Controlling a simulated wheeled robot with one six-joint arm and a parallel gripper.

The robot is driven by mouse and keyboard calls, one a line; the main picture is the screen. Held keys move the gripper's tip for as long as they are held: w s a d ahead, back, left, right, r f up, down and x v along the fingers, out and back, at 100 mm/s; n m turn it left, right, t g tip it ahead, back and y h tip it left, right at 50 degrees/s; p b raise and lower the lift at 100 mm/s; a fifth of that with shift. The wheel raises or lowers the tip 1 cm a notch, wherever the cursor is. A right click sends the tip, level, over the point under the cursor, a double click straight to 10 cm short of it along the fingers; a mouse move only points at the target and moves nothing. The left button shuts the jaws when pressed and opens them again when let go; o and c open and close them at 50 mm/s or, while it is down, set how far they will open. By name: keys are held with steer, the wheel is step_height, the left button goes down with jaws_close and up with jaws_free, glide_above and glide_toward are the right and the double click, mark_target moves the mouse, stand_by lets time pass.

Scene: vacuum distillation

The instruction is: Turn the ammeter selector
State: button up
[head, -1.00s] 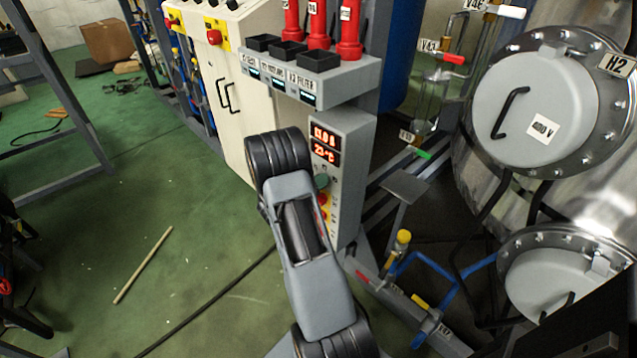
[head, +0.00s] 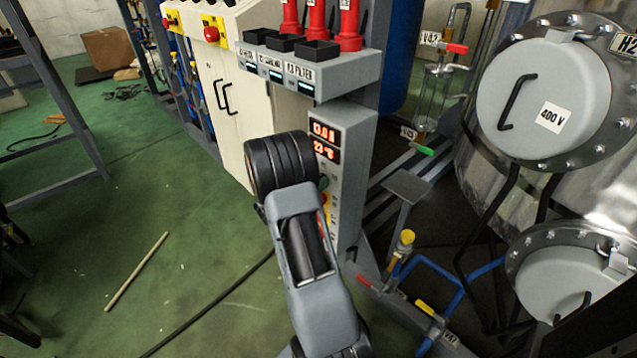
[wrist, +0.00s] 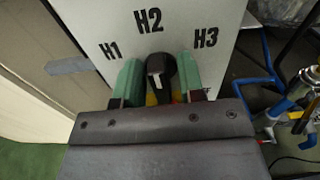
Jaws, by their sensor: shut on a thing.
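The ammeter selector (wrist: 158,68) is a black knob on a pale grey panel, seen in the wrist view. The labels H1, H2 and H3 (wrist: 149,20) are printed in an arc around it. The knob's top end lies just below H2. My gripper (wrist: 157,84) has its two green fingers on either side of the knob, shut on it. A little yellow shows behind the knob. In the head view my arm hides the gripper and most of the knob area on the grey control box (head: 352,150). The box has red lit displays (head: 325,142).
A shelf (head: 318,78) with black trays and red cylinders stands above the box. A beige cabinet (head: 222,90) is to its left. Blue pipes with a yellow-topped valve (head: 406,238) and steel vessels (head: 560,100) are to the right. Green floor at left is mostly clear.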

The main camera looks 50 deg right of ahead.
steer(key=shift+f, duration=0.1)
stand_by(0.5)
steer(key=o, duration=0.6)
steer(key=shift+c, duration=0.2)
steer(key=shift+a, duration=0.15)
steer(key=w+a+p, duration=0.1)
steer(key=a, duration=1.2)
steer(key=shift+a, duration=0.35)
